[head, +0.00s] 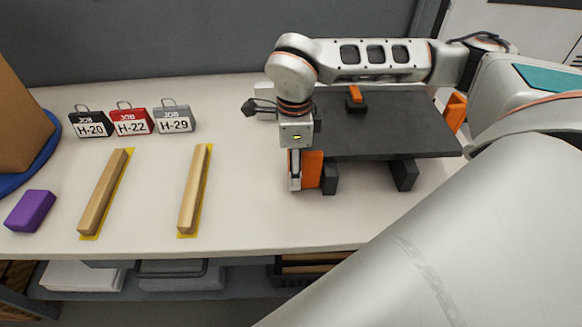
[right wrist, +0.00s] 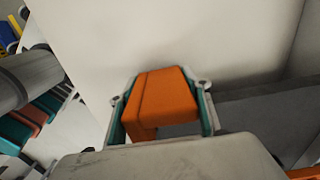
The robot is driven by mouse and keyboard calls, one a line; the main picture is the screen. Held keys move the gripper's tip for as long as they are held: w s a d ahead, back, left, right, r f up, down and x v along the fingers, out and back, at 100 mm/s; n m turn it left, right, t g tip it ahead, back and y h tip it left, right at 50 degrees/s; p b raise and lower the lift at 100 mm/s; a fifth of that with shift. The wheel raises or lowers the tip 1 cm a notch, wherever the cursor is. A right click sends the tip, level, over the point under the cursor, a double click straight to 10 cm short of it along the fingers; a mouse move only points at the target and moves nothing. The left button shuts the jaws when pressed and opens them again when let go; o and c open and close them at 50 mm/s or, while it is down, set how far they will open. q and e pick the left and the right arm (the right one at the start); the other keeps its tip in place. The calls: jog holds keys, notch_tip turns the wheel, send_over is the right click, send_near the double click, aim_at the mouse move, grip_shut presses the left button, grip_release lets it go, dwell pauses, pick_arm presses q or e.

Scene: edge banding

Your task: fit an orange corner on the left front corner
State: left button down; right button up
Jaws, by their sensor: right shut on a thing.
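A dark grey panel (head: 385,125) lies raised on black supports (head: 403,175) at the right of the table. My right gripper (head: 297,172) points down at the panel's left front corner. It is shut on an orange corner (head: 313,169), which stands upright beside that corner of the panel. In the right wrist view the orange corner (right wrist: 163,98) sits between the two fingers, with the panel (right wrist: 262,115) to its right. I cannot tell whether they touch. Another orange corner (head: 455,111) is at the panel's right side. My left gripper is not in view.
A black block with an orange top (head: 355,95) is at the panel's back part. Two wooden strips (head: 194,190) lie on yellow marks. Job tags (head: 131,121), a purple block (head: 30,211) and a brown box (head: 20,120) are at left. The table between strips and panel is clear.

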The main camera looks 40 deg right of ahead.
jog(key=shift+d, duration=0.2)
jog(key=o, duration=0.8)
jog(key=shift+c, duration=0.2)
jog(key=shift+o, duration=0.5)
jog(key=shift+w, duration=0.1)
jog(key=shift+r, duration=4)
